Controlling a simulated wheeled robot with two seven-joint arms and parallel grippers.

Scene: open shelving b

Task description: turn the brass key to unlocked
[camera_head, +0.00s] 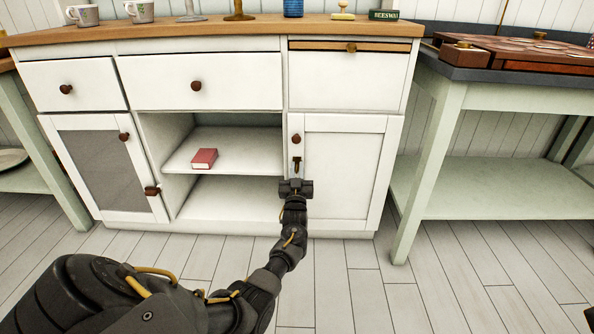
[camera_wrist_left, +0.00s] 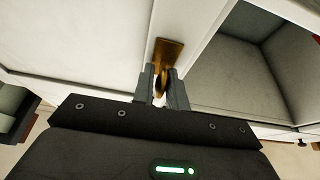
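The brass key (camera_head: 297,165) is in its lock plate on the white cabinet door at right (camera_head: 343,175), below the door's round knob. In the left wrist view the brass plate (camera_wrist_left: 169,50) is just beyond my fingertips, and the key's bow (camera_wrist_left: 160,86) shows between them. My left gripper (camera_head: 296,182) is at the key from below. In the wrist view its two fingers (camera_wrist_left: 161,80) are close together, shut on the key's bow. The fingers partly hide the key, so its exact turn is hard to tell. My right gripper is not in view.
An open shelf bay with a red box (camera_head: 204,158) is left of the door. A mesh-front door (camera_head: 101,165) is farther left. A pale green table (camera_head: 490,185) stands close on the right. Cups and small items stand on the wooden top. The floor in front is clear.

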